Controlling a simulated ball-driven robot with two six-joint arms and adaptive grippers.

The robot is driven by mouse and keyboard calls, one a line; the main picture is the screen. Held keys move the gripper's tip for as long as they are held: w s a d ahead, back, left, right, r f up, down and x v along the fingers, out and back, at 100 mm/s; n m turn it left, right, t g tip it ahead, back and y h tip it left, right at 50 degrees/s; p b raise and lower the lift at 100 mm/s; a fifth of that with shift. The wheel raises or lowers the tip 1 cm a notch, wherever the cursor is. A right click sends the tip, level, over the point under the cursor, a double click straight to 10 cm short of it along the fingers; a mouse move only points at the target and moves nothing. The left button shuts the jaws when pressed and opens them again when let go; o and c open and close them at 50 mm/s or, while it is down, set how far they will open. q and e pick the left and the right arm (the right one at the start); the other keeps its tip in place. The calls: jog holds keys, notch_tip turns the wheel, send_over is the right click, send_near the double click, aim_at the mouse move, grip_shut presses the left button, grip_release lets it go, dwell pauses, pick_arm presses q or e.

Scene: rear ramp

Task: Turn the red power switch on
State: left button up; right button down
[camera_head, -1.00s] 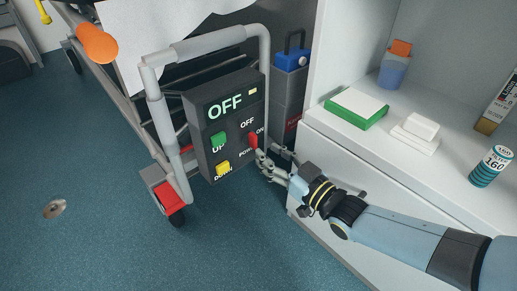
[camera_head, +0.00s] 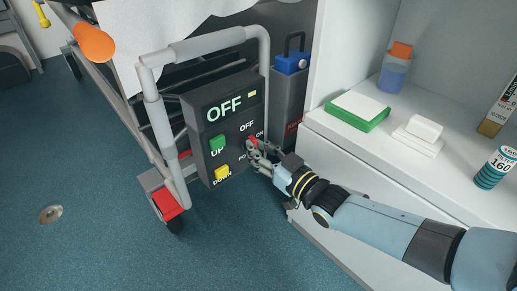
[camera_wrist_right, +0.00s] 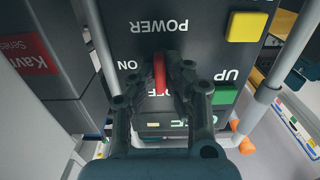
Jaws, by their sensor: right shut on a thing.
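The dark control box (camera_head: 232,98) hangs on the grey frame, and its display reads OFF. The red power switch (camera_head: 253,141) is on its right side, partly hidden by my right gripper (camera_head: 257,147). In the right wrist view the red switch lever (camera_wrist_right: 159,73) stands between the two fingertips of my right gripper (camera_wrist_right: 160,80), which are closed around it. The lever lies near upright in that view, between the labels ON and OFF. My left gripper is not in view.
A green button (camera_head: 217,144) and a yellow button (camera_head: 222,172) sit left of the switch. A white cabinet (camera_head: 335,165) is close to my right arm. A dark case with a blue top (camera_head: 291,64) stands behind. Blue floor is open at left.

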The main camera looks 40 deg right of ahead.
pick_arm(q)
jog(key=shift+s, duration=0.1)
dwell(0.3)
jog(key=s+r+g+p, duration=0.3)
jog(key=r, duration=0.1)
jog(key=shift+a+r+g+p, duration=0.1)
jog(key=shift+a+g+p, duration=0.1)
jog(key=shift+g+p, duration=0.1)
pick_arm(e)
jog(key=m, duration=1.7)
jog(key=shift+m, duration=0.4)
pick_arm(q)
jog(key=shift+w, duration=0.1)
pick_arm(e)
jog(key=shift+f, duration=0.1)
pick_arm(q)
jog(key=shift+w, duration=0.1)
pick_arm(e)
jog(key=c, duration=1.4)
grip_release()
jog(key=shift+o, duration=0.2)
jog(key=shift+s, duration=0.15)
